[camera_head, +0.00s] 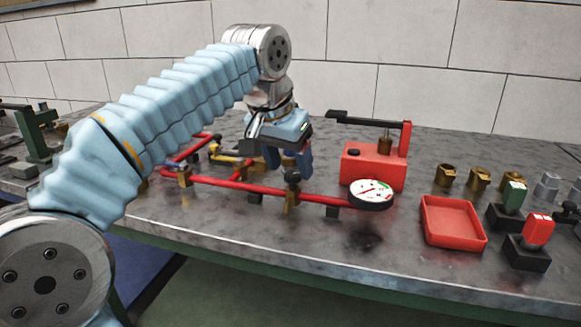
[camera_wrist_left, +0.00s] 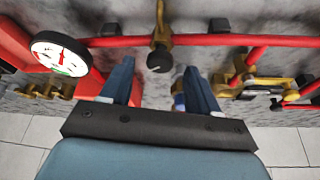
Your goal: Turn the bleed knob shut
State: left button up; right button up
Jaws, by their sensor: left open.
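A black round knob (camera_head: 292,175) sits on a brass fitting on the red pipe (camera_head: 237,187), left of the pressure gauge (camera_head: 371,194). I take it to be the bleed knob. My left gripper (camera_head: 288,163) points down beside it, with its blue fingers apart. In the left wrist view the knob (camera_wrist_left: 160,60) lies just beyond the gap between the open fingertips (camera_wrist_left: 157,72). Nothing is gripped. I cannot tell whether the fingers touch the knob. My right gripper is not in view.
A red pump box (camera_head: 373,166) with a black lever stands behind the gauge. A red tray (camera_head: 453,222), brass fittings (camera_head: 445,174) and red and green switches stand to the right. The worktop's front (camera_head: 300,245) is clear.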

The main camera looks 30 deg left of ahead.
pick_arm(q)
jog(key=shift+x, duration=0.9)
jog(key=c, duration=1)
jog(key=shift+c, duration=0.2)
